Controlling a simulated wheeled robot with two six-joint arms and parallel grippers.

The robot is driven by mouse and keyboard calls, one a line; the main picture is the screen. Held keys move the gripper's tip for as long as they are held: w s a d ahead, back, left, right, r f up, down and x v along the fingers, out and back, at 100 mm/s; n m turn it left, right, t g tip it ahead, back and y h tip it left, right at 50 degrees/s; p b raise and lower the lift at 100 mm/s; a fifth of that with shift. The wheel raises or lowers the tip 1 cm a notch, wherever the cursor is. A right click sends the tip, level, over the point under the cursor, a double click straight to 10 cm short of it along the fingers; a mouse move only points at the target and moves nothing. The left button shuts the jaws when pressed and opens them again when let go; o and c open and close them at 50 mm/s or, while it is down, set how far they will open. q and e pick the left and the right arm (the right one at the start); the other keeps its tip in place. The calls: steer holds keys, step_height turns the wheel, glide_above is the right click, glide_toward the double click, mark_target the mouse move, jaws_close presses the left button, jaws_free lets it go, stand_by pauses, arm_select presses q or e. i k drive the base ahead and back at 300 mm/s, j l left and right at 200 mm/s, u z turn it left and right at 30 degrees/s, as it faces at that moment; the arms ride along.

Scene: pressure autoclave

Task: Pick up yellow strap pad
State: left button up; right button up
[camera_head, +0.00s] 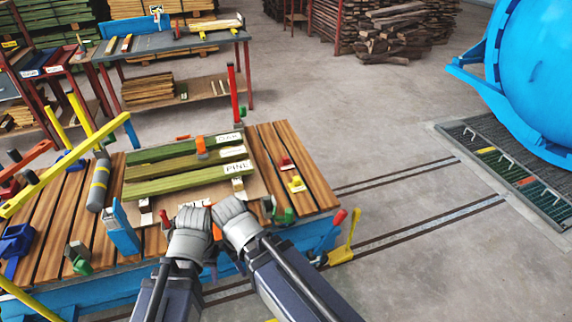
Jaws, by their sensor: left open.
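A small yellow strap pad (297,184) lies on the right part of the wooden-slatted bench (266,150), just nearer than a similar red pad (287,163). My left gripper (188,214) is over the front of the bench, left of the yellow pad and apart from it. It is open and I see nothing in it. My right gripper (230,208) is close beside it, also left of the yellow pad. Its fingers are hidden or too small to make out. Nothing covers the yellow pad.
Green boards labelled OAK and PINE (190,178) lie mid-bench. Clamps and a grey-yellow cylinder (99,183) crowd the left. A green-grey clamp (283,214) sits at the front edge near the yellow pad. A red post (233,95) rises behind. The blue autoclave (535,70) stands far right.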

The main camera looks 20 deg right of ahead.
mark_target(298, 185)
steer(key=z, duration=1.6)
steer(key=i+l, duration=0.1)
steer(key=i, duration=0.3)
steer(key=z, duration=0.05)
